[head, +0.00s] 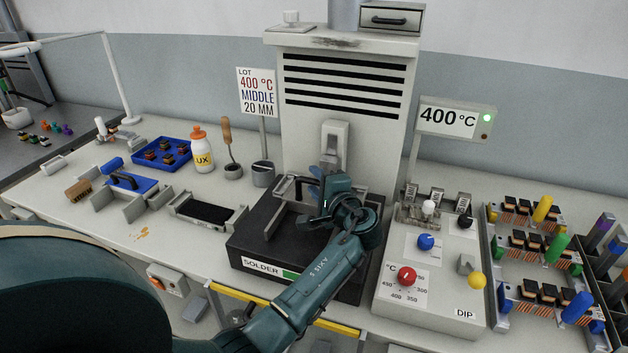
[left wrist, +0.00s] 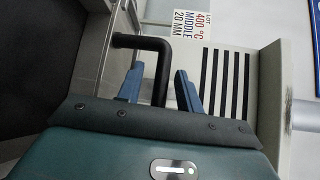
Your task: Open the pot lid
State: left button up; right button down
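The solder pot (head: 240,248) is a black block marked SOLDER at the foot of the grey slotted tower. A grey metal lid part with a dark handle (head: 284,189) shows on top of it, partly hidden behind my left arm. My left gripper (head: 318,192) is over the pot, its blue fingers at the handle. In the left wrist view, the bent black handle (left wrist: 152,43) runs down between the two blue fingertips of my left gripper (left wrist: 158,76). The fingers are apart, with gaps visible beside the bar. My right gripper is out of view.
Right of the pot stands a control box (head: 405,300) with coloured knobs and a 400 °C display (head: 447,118). A metal tray (head: 207,212), a white bottle (head: 203,150) and a blue tray (head: 178,163) stand to the left. Coil racks (head: 540,262) are at the far right.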

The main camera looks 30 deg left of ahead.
pick_arm(q)
grip_shut()
dwell(0.4)
